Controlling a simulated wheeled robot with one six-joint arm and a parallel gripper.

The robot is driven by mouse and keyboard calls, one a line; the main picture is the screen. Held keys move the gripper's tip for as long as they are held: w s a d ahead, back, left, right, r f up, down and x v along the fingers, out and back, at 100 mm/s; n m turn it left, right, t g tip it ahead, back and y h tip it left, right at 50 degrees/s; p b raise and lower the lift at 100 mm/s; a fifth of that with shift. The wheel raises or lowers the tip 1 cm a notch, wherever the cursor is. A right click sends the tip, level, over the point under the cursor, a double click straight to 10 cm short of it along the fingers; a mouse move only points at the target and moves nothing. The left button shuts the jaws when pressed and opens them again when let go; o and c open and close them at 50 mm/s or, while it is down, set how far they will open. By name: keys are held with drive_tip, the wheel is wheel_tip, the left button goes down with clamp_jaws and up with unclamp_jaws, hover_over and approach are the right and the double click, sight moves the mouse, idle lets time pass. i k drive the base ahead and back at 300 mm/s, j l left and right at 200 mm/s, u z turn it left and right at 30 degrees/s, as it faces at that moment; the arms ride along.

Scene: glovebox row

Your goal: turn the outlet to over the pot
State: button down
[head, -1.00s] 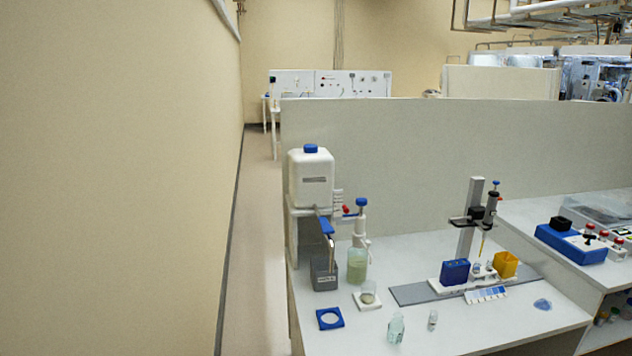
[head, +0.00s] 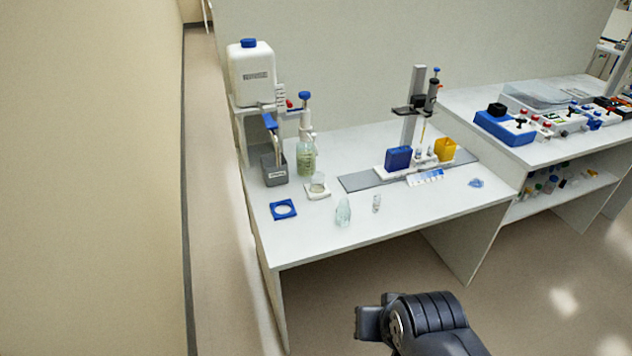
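A white tank (head: 251,75) with a blue cap stands raised at the left end of the bench. Below it a blue lever (head: 269,121) and a thin metal outlet pipe (head: 278,149) show, the pipe coming down at the grey open box (head: 275,172). A bottle of pale green liquid (head: 306,160) with a blue-topped pump (head: 305,118) stands to the right. A small clear pot (head: 318,181) sits on a white square base (head: 318,193) in front of the bottle. No outlet is seen over this pot. A dark part of my arm shows at the bottom; my gripper's fingers are not visible.
A blue square ring (head: 283,209), a clear bottle (head: 343,212) and a small vial (head: 376,203) are near the bench front. A stand (head: 412,105) with a pipette and blue and yellow holders is to the right. Floor is open in front; a wall runs along the left.

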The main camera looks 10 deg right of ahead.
sight(313, 137)
drive_tip(key=i, duration=1.3)
